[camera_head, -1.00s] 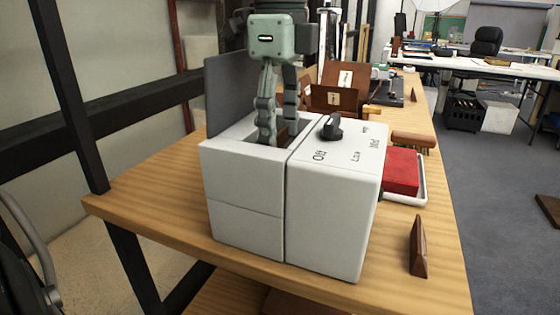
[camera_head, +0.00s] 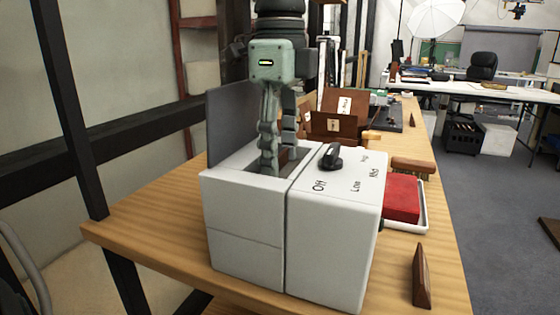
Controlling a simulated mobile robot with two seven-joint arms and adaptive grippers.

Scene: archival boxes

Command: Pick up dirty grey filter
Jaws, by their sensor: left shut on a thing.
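A white box-shaped machine (camera_head: 245,215) stands on the wooden table, with a dark knob (camera_head: 331,157) and Off, Low and Mid marks on its top. Its left part is open at the top, with a grey panel (camera_head: 235,125) upright behind the opening. My left gripper (camera_head: 278,165) points straight down with its fingertips in this opening. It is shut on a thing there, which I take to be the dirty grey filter. The front wall hides most of what is held. A small brown patch shows by the fingers. My right gripper is not in view.
Behind the machine are brown card folders (camera_head: 333,126). A red block (camera_head: 402,198) lies in a white tray on the right. A brown wedge (camera_head: 421,277) stands near the table's right edge. Table surface (camera_head: 155,215) is clear at the left.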

